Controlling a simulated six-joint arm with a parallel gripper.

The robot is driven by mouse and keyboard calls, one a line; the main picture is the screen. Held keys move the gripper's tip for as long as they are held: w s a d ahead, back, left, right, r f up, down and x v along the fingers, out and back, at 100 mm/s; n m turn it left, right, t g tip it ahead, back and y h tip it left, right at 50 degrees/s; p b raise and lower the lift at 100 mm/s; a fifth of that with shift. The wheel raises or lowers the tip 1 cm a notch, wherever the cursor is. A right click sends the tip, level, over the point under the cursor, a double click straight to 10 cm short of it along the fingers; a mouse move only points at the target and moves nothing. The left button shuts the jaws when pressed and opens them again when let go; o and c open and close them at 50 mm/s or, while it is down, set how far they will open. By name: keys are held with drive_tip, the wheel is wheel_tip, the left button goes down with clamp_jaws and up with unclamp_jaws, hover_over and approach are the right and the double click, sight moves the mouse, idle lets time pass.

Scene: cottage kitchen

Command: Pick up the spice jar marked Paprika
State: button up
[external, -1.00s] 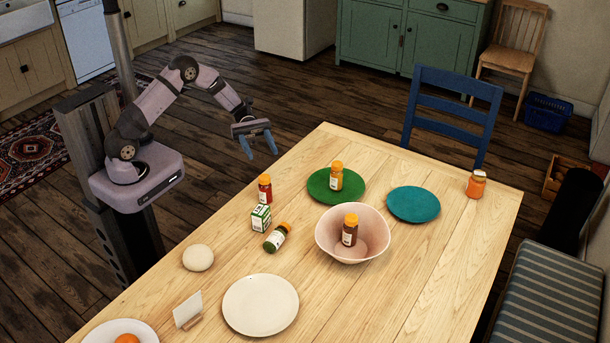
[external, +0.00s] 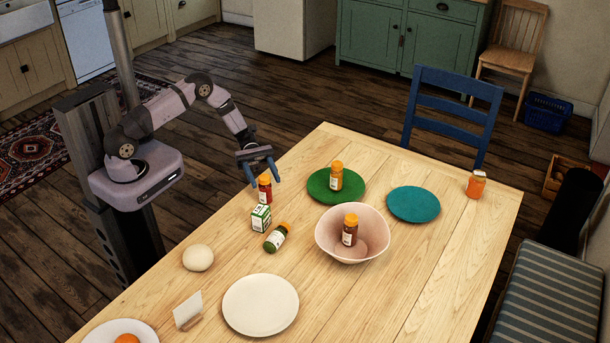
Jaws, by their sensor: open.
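Several spice jars with orange lids are on the table; their labels are too small to read, so I cannot tell which is Paprika. A jar with red contents (external: 265,190) stands upright near the table's left edge. A jar with yellowish contents (external: 336,178) stands on the green plate (external: 318,198). A dark brown jar (external: 350,231) stands in the pink bowl (external: 372,250). A jar with green contents (external: 277,237) lies on its side. My gripper (external: 264,184) is open, pointing down, its fingertips around or just above the red jar's top; contact is unclear.
A small green-and-white box (external: 261,217) stands close in front of the red jar. A teal plate (external: 414,204), an orange jar (external: 476,185), a white plate (external: 260,305), a pale round object (external: 198,258) and a card in a stand (external: 187,310) are on the table (external: 410,290).

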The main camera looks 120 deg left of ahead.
sight(266, 183)
drive_tip(key=shift+p+x, duration=1)
drive_tip(key=shift+x, duration=1.15)
drive_tip(key=shift+w+d, duration=0.35)
drive_tip(key=shift+d, duration=0.05)
drive_tip(key=shift+c, duration=0.4)
drive_tip(key=c, duration=1.1)
drive_tip(key=shift+c, duration=0.2)
drive_tip(key=shift+r, duration=0.2)
wheel_tip(266, 183, up, 10)
drive_tip(key=shift+f+b, duration=0.15)
drive_tip(key=shift+b, duration=0.25)
